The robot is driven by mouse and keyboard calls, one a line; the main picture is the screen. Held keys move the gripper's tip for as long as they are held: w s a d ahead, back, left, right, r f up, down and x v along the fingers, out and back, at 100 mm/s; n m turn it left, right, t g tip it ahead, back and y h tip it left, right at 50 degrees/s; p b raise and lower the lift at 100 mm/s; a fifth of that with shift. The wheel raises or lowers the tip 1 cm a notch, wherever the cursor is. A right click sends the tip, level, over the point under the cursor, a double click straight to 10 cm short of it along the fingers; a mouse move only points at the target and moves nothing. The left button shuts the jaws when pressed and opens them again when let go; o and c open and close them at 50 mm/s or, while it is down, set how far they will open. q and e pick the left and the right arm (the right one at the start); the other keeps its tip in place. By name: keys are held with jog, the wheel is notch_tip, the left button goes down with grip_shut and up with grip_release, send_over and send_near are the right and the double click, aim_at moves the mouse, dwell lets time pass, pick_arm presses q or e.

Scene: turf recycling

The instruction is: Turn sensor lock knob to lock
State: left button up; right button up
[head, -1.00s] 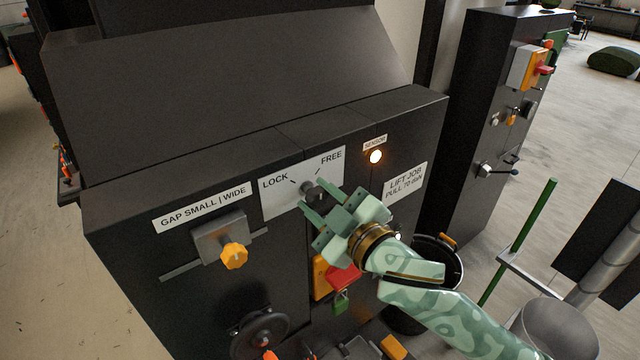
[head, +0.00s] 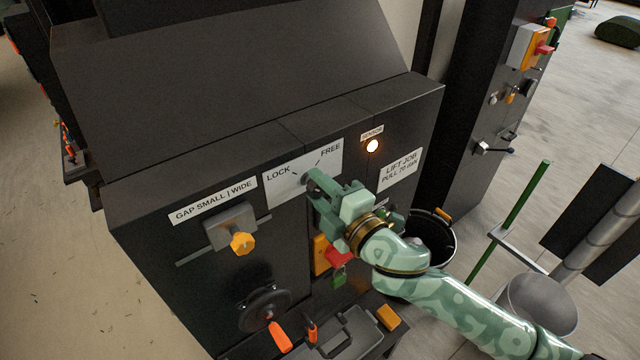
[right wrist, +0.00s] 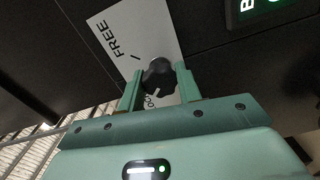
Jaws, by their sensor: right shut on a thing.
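The dark round sensor lock knob (right wrist: 158,73) sits on a white plate (head: 325,162) marked LOCK and FREE on the black machine front. My right gripper (right wrist: 158,88) is shut on the knob, with one green finger on each side of it. A pale mark on the knob's lower side in the right wrist view lies towards the partly hidden LOCK lettering. In the head view my right gripper (head: 312,182) covers the knob. A round sensor lamp (head: 372,146) glows pale right of the plate. My left gripper is not in view.
Left of the plate is an orange gap knob (head: 242,243), with a handwheel (head: 265,306) below. A red and orange switch (head: 336,257) and green padlock (head: 339,280) lie just under my right gripper. A dark bin (head: 432,240) stands right of the machine.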

jog(key=shift+f+n, duration=0.1)
jog(key=shift+n, duration=0.2)
jog(key=o, duration=1)
jog(key=b+v, duration=0.4)
jog(key=v, duration=1.2)
jog(key=shift+s, duration=0.2)
jog(key=shift+d, duration=0.1)
